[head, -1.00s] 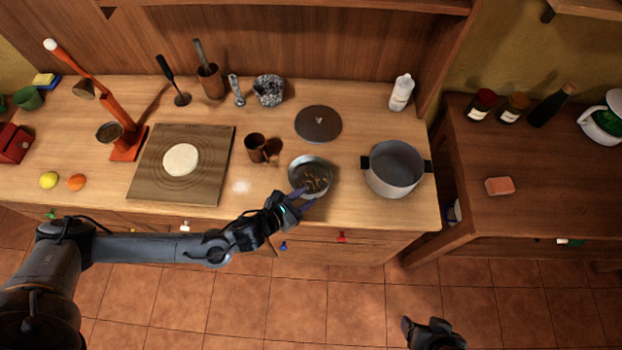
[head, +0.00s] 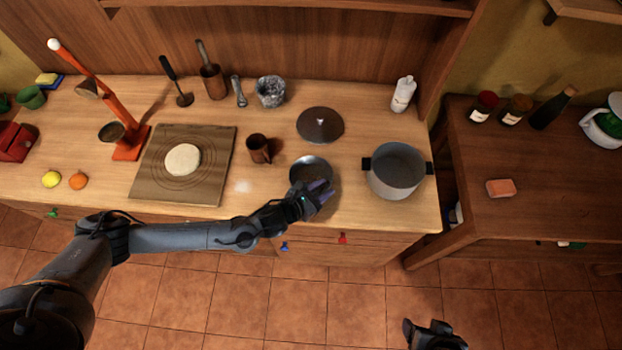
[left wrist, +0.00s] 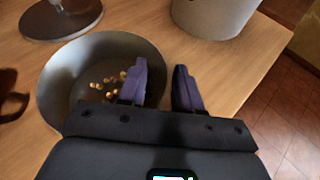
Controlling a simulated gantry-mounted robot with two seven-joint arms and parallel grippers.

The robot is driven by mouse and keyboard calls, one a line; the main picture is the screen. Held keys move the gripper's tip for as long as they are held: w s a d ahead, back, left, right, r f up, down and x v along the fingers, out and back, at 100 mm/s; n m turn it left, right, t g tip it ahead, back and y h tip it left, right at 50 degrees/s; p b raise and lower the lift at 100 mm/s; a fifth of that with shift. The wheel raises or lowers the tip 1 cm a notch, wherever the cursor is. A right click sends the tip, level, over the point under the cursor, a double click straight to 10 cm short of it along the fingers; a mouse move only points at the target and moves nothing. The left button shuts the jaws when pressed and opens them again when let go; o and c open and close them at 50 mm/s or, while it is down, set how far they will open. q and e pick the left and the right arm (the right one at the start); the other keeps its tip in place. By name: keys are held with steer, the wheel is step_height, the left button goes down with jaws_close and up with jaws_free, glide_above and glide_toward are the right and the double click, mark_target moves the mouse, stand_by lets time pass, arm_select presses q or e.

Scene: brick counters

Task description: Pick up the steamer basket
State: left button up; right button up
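A round grey metal bowl-shaped vessel, which I take to be the steamer basket (head: 305,165), sits on the wooden counter between a brown mug and a large pot. In the left wrist view the basket (left wrist: 62,88) shows small golden spots in its bottom. My left gripper (head: 323,188) is at its near right rim. In the left wrist view the left gripper (left wrist: 160,72) is open, one purple finger over the basket's interior and the other outside the rim. Whether the fingers touch the wall is unclear. My right gripper (head: 433,335) hangs over the floor, its fingers unclear.
A grey pot (head: 396,172) stands to the right, and a brown mug (head: 258,148) to the left. A dark round lid (head: 320,125) lies behind. A wooden board (head: 160,190) with dough is further left. The counter's front edge is close to the basket.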

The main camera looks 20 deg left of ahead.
arm_select(q)
jaws_close()
stand_by(0.3)
